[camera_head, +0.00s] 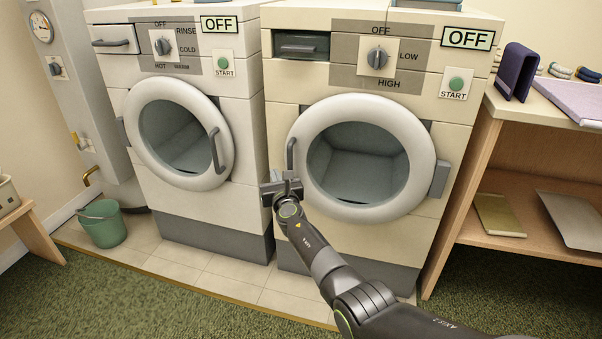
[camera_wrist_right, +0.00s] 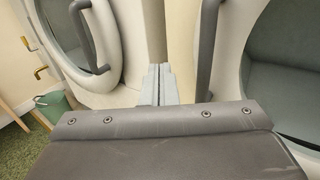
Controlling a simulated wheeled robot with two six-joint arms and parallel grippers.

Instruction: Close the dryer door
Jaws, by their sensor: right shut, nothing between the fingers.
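The dryer (camera_head: 283,120) is the cream machine on the right, with LOW and HIGH on its dial panel. Its round dryer door (camera_head: 420,150) has a pale ring, a dark window, a grey handle (camera_head: 291,155) on the left and a hinge on the right. The door lies against the front or nearly so; I cannot tell if a small gap remains. My right gripper (camera_head: 282,187) is shut and empty, just below and left of the handle. In the right wrist view the closed fingers (camera_wrist_right: 158,85) are left of the handle (camera_wrist_right: 207,45). My left gripper is not in view.
A white washer (camera_head: 237,120) with a round door (camera_head: 222,110) stands at the left. A green bucket (camera_head: 103,225) sits on the tiles. A wooden shelf unit (camera_head: 465,195) stands close on the dryer's right. Green carpet (camera_head: 180,310) lies in front.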

